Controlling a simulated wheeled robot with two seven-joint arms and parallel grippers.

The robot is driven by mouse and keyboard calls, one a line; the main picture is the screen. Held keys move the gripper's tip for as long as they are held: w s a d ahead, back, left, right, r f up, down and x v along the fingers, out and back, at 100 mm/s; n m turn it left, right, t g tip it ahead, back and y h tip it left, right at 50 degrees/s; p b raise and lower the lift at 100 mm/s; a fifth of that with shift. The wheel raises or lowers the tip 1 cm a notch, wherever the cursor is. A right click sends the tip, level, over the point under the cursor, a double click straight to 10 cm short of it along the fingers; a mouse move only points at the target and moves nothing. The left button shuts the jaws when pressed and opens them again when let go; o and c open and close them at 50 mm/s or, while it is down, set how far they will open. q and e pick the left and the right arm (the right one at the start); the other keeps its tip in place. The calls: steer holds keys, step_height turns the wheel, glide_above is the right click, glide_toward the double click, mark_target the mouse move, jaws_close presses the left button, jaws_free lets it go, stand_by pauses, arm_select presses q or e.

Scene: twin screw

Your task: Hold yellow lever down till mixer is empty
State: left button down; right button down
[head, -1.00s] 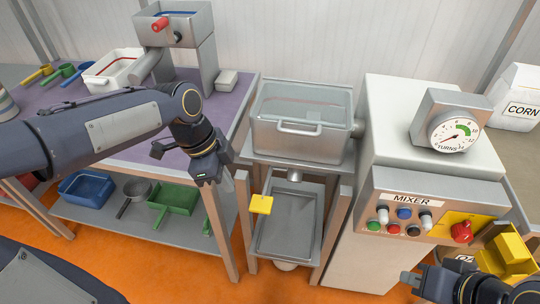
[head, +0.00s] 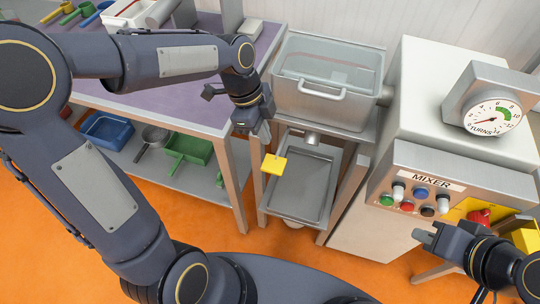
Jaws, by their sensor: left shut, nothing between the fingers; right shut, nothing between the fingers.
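The yellow lever (head: 274,164) sticks out below the mixer's steel tub (head: 322,108), in front of a lower steel tray (head: 300,192). My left gripper (head: 262,134) is shut and empty, just above and left of the lever, with a gap between them. The tub has a clear lid, and its contents cannot be made out. The mixer cabinet (head: 425,95) carries a panel with coloured buttons and a turns dial (head: 493,117). My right gripper (head: 422,240) is shut and empty, below the button panel.
A purple-topped table (head: 190,100) stands at the left, with a blue bin (head: 108,130) and a green pan (head: 190,152) on its lower shelf. A red knob (head: 480,216) on a yellow plate and a yellow box sit right of the panel.

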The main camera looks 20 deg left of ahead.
mark_target(274, 164)
arm_select(q)
steer(key=x, duration=0.5)
steer(key=b+x, duration=0.1)
steer(key=x, duration=0.2)
steer(key=shift+a+f, duration=0.15)
steer(key=shift+a, duration=0.25)
steer(key=shift+f, duration=0.55)
